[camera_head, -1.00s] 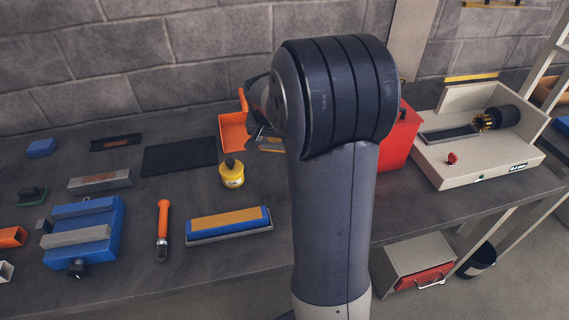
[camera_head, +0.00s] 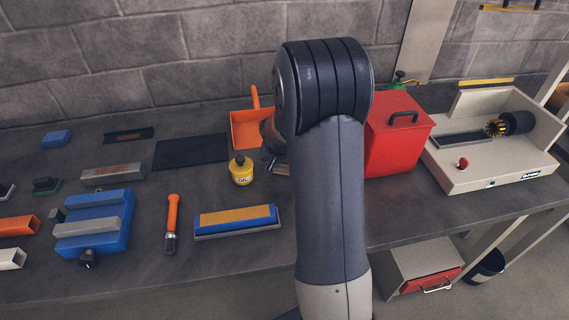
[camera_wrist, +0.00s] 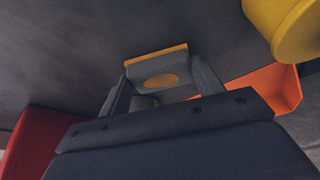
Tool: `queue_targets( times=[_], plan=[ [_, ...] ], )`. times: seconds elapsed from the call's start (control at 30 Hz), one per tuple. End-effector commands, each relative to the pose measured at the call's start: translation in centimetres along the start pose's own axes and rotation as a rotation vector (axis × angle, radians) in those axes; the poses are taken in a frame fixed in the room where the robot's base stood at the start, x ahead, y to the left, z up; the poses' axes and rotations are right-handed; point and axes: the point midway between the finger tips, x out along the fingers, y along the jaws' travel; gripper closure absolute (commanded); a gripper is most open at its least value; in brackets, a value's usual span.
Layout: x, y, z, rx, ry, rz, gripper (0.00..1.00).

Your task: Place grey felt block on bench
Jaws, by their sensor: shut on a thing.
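In the wrist view my gripper (camera_wrist: 161,78) is shut on a grey block (camera_wrist: 145,70) with an orange-yellow strip along one edge and an orange oval on its face. I take it as the grey felt block. It sits between both fingers over the dark grey bench (camera_wrist: 80,55). I cannot tell whether it touches the bench. In the head view the bench (camera_head: 130,270) runs along the wall. There my arm hides most of the gripper and block, beside the yellow can and the orange dustpan.
The yellow can (camera_head: 241,172), orange dustpan (camera_head: 244,132) and red box (camera_head: 392,150) stand close around the gripper. A dark mat (camera_head: 190,152), a blue-and-yellow block (camera_head: 236,218), an orange-handled tool (camera_head: 172,220) and a blue vise (camera_head: 93,222) lie left. A beige machine (camera_head: 490,165) stands right.

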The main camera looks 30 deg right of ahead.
Motion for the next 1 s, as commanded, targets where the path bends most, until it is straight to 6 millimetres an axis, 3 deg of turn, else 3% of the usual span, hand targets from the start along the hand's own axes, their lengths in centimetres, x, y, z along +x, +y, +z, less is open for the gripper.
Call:
queue_targets(
  times=[0.17,0.2,0.43,0.77,1.0],
  plan=[
    [0.4,0.0,0.2,0.000,0.001,0.000,0.56],
    [0.2,0.0,0.1,0.000,0.001,0.000,0.34],
    [0.2,0.0,0.1,0.000,0.000,0.000,0.16],
    [-0.1,0.0,-0.1,0.000,0.000,0.000,0.16],
    [-3.2,0.0,-0.1,0.001,0.005,-0.002,0.16]
  ],
)
